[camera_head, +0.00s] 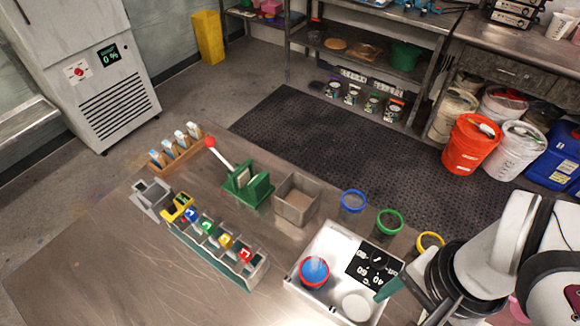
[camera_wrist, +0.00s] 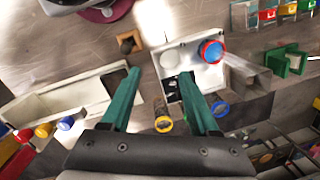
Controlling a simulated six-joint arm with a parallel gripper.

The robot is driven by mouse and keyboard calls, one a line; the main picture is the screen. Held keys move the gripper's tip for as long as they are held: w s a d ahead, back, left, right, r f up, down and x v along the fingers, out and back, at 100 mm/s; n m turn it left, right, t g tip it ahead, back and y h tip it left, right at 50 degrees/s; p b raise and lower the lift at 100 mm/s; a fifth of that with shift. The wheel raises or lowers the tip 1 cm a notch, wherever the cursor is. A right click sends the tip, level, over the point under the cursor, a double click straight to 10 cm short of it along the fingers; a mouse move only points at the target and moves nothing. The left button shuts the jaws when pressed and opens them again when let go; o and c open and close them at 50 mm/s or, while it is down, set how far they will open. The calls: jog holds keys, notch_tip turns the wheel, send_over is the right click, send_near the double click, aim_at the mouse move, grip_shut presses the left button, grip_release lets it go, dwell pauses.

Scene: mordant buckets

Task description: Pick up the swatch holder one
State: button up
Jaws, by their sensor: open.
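No label that I can read marks a swatch holder one. A rack (camera_head: 205,250) with several coloured, lettered blocks stands on the metal table in the head view. Behind it is a wooden rack (camera_head: 176,150) with several small pale-topped items. A green holder (camera_head: 247,187) with upright slots stands right of them and also shows in the wrist view (camera_wrist: 290,60). My gripper (camera_wrist: 158,85) has green fingers spread wide with nothing held between them. It hangs above the table at the right, near the white tray, well apart from these racks and the holder.
The white tray (camera_head: 300,288) carries a red-rimmed cup (camera_head: 314,270) of blue liquid and a black marked card (camera_head: 374,268). Blue-, green- and yellow-rimmed cups (camera_head: 353,199) stand behind it. A square grey bin (camera_head: 296,199) sits beside the green holder. The table's front left is clear.

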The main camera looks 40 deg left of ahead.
jog(key=w+a+r+n, duration=0.1)
jog(key=w+a+n, duration=0.15)
jog(key=a, duration=0.45)
jog(key=n+h, duration=0.1)
jog(key=n, duration=0.1)
send_over(245, 253)
jog(key=f, duration=0.2)
jog(key=shift+t, duration=0.3)
notch_tip(245, 253, down, 15)
grip_shut()
